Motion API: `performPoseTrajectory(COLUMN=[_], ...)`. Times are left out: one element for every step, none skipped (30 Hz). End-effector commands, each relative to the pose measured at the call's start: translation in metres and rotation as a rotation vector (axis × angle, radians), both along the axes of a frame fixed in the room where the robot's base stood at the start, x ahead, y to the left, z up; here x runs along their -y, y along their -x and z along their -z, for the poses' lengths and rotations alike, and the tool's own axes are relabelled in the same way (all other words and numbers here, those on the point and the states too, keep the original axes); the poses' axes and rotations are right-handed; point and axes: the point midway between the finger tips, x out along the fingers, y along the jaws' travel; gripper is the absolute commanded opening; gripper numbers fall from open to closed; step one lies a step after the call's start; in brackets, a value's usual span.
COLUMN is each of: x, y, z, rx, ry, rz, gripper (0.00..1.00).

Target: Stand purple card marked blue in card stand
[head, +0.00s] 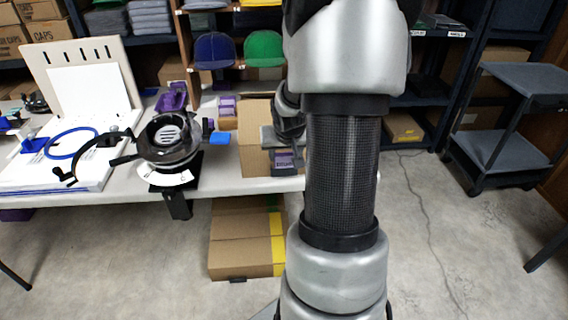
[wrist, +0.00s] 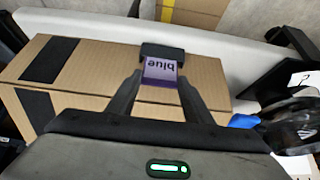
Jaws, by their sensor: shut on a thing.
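The purple card marked "blue" (wrist: 163,71) is between my gripper's fingertips (wrist: 161,84) in the wrist view. A dark block (wrist: 162,50), which looks like the card stand, lies right at the card's far end. I cannot tell whether the card is seated in it or only in front of it. In the head view a purple patch (head: 285,160) shows beside my arm near the table's front edge; the fingertips are not clear there.
A cardboard box (wrist: 100,75) with dark strips lies under my gripper. Floor cartons (head: 240,245) stand below the table edge.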

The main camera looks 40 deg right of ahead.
Motion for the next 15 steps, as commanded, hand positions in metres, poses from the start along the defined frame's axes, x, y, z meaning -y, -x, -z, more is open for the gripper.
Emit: performPoseTrajectory(x=[0.000,0.000,0.000,0.000,0.000,0.000,0.000,0.000,0.000,0.000,0.000,0.000,0.000,0.000,0.000], y=[0.000,0.000,0.000,0.000,0.000,0.000,0.000,0.000,0.000,0.000,0.000,0.000,0.000,0.000,0.000], z=[-0.007,-0.009,-0.011,-0.013,-0.015,-0.017,-0.019,-0.021,-0.023,-0.025,-0.027,-0.029,-0.031,-0.033,-0.035], rx=[0.000,0.000,0.000,0.000,0.000,0.000,0.000,0.001,0.000,0.000,0.000,0.000,0.000,0.000,0.000], ry=[0.000,0.000,0.000,0.000,0.000,0.000,0.000,-0.001,0.000,0.000,0.000,0.000,0.000,0.000,0.000], rz=[0.000,0.000,0.001,0.001,0.001,0.001,0.001,0.002,0.001,0.001,0.001,0.001,0.000,0.000,0.000], gripper=[0.35,0.35,0.35,0.35,0.35,0.35,0.35,0.35,0.35,0.35,0.35,0.35,0.35,0.35,0.35])
